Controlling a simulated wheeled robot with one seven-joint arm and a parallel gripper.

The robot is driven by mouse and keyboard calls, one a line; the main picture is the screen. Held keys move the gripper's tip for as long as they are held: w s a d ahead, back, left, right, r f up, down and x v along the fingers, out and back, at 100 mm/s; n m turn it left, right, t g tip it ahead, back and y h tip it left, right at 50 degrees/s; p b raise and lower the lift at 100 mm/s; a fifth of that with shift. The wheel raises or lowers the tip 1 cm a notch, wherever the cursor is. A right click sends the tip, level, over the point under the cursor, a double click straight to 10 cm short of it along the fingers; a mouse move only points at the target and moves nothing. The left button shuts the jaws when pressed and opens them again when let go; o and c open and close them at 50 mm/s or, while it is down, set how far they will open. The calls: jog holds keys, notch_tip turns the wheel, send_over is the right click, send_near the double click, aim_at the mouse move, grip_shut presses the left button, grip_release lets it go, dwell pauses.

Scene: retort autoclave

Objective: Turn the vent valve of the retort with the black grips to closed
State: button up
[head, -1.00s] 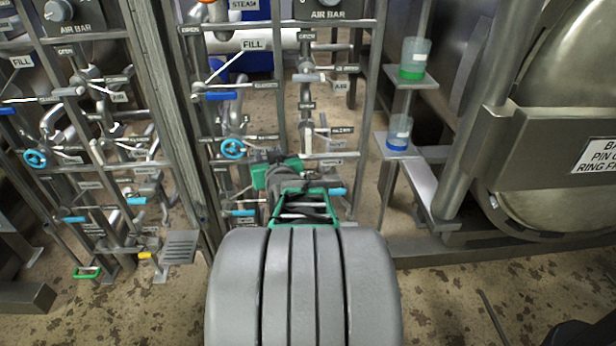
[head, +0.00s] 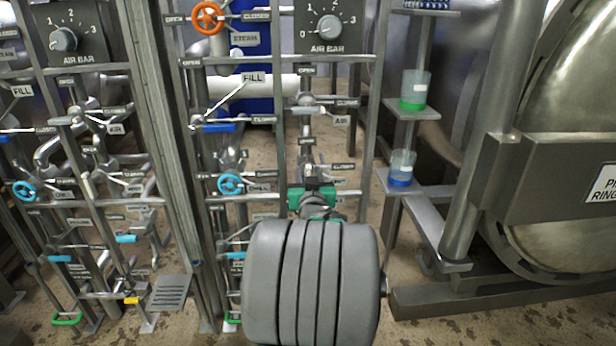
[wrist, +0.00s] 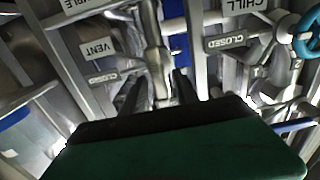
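The vent valve stands on the right-hand pipe of the middle panel, with its pale grey lever (head: 309,170) just beyond my gripper in the head view. In the wrist view a grey metal valve part (wrist: 156,62) runs down between my two dark fingers. The VENT plate (wrist: 98,47) is beside it, with a CLOSED plate (wrist: 103,78) near. My green gripper (wrist: 157,92) is open, its fingers on either side of the grey part; I cannot tell whether they touch it. In the head view my gripper (head: 312,180) is partly hidden behind my own arm. No black grips are clearly visible.
A blue chill handwheel (head: 230,184) is left of my gripper, with an orange steam wheel (head: 208,18) above. Shelves with a green-filled beaker (head: 414,90) and a blue-filled beaker (head: 402,168) stand close to the right. A similar panel (head: 80,150) is at the left.

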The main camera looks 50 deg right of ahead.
grip_shut()
dwell(0.3)
jog(key=shift+m, duration=0.3)
jog(key=m, duration=0.1)
jog(key=m+b, duration=0.1)
jog(key=m, duration=0.1)
jog(key=shift+s+d+f+m, duration=0.1)
jog(key=shift+s+d+m, duration=0.1)
jog(key=shift+m, duration=0.1)
jog(key=shift+s+d+f+m+p, duration=0.15)
jog(key=shift+m+p, duration=0.2)
jog(key=shift+m, duration=1.9)
jog(key=shift+f+m+p, duration=0.2)
jog(key=shift+m+p, duration=0.1)
jog(key=shift+m, duration=2)
jog(key=shift+s+d+f+m+p, duration=0.15)
jog(key=shift+m+p, duration=0.2)
jog(key=shift+m, duration=1.9)
jog(key=shift+a, duration=0.1)
